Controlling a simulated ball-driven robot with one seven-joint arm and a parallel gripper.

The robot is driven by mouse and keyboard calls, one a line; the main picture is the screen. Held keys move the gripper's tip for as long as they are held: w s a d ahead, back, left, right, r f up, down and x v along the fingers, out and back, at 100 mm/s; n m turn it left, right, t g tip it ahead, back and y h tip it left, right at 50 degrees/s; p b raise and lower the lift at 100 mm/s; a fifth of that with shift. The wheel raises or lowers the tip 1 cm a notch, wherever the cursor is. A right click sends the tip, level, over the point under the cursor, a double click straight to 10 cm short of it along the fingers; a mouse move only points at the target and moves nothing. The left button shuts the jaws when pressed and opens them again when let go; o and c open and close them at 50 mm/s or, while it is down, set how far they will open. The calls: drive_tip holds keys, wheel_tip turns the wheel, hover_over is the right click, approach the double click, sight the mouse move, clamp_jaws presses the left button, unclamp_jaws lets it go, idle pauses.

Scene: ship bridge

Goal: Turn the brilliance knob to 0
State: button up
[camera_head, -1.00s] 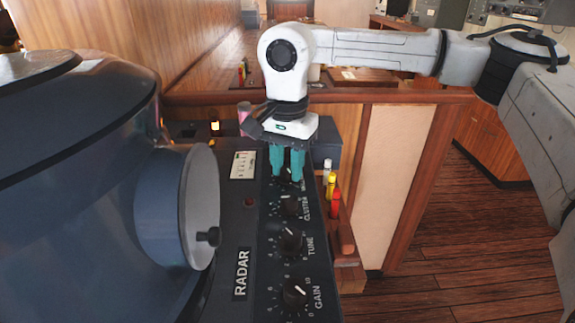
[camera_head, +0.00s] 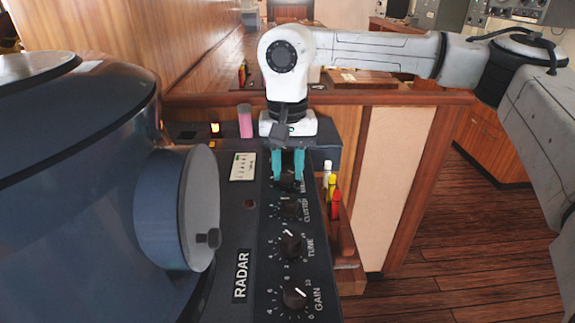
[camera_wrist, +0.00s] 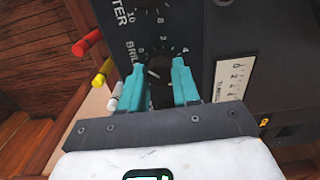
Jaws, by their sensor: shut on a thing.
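The brilliance knob (camera_wrist: 158,70) is a dark knob on the radar panel, with a partly visible "BRIL" label and 0, 2 and 4 marks around it in the wrist view. A small white pointer line shows on it, but the exact number it points to is hard to read. My gripper (camera_wrist: 160,86) has teal fingers on both sides of the knob and is shut on it. In the head view my gripper (camera_head: 288,168) points down at the far end of the knob row, and its fingers partly hide the knob (camera_head: 289,181).
The large blue-grey radar housing (camera_head: 80,190) stands at left. Red, yellow and white markers (camera_head: 331,188) stand close right of the panel. A pink cylinder (camera_head: 245,121) stands behind.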

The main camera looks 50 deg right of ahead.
sight(287, 170)
drive_tip(key=o, duration=1.1)
drive_tip(key=shift+c, duration=0.2)
wheel_tip(287, 170, up, 11)
drive_tip(key=shift+f, duration=0.1)
idle(0.4)
